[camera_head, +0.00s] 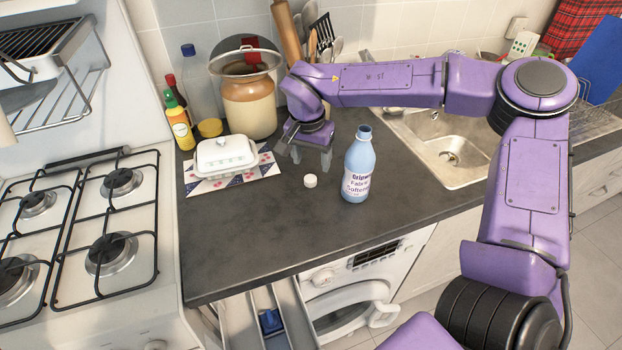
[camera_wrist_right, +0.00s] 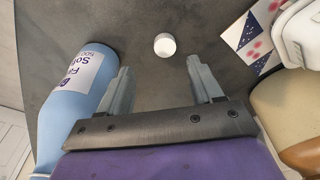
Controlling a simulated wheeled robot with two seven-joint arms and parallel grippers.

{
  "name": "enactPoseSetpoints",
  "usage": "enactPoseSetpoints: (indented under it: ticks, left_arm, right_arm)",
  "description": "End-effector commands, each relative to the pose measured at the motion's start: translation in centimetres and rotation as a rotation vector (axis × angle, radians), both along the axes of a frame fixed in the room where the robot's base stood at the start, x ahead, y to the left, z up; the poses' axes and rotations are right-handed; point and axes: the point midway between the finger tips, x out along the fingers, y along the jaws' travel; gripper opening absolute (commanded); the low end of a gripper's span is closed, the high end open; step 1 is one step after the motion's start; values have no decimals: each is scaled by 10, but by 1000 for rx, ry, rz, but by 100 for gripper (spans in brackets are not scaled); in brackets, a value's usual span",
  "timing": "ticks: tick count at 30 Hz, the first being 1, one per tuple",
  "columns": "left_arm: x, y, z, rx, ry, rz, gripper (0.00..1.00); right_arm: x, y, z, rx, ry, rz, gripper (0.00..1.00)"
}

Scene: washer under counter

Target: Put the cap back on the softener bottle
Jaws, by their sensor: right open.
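The light blue softener bottle (camera_head: 358,168) stands upright on the dark counter, its neck open at the top. The small white cap (camera_head: 310,181) lies on the counter to the left of the bottle. My right gripper (camera_head: 311,165) is open and empty behind the cap, pointing down. In the right wrist view the cap (camera_wrist_right: 165,45) lies beyond the gap between the open fingers (camera_wrist_right: 163,82), and the bottle (camera_wrist_right: 79,98) is just left of the left finger. My left gripper is not in view.
A white butter dish (camera_head: 226,156) sits on a patterned mat left of the cap. The sink (camera_head: 450,150) is to the right, the gas hob (camera_head: 85,230) to the left. The front counter is clear.

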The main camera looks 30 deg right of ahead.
Motion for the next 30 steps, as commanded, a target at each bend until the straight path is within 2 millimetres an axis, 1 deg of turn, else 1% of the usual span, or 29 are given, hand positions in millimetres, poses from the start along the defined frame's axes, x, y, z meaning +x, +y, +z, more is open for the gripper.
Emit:
enactPoseSetpoints:
  ticks: [1,4,14,16,20,21,24,30]
  left_arm:
    - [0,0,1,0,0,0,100]
    - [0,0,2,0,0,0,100]
    - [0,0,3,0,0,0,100]
    - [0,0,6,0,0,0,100]
    - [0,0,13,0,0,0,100]
    - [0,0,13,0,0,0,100]
    - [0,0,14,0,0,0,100]
    - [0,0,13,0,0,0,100]
  right_arm:
    - [1,-1,-7,1,2,1,65]
    - [2,-2,-15,1,-1,0,65]
    - [2,-2,-19,0,0,0,65]
    - [4,-2,-26,0,2,0,65]
    - [9,-2,-47,0,5,-2,65]
    - [10,-3,-54,0,3,-1,65]
    - [11,-4,-65,0,0,-1,65]
    - [12,-4,-69,0,-2,-1,65]
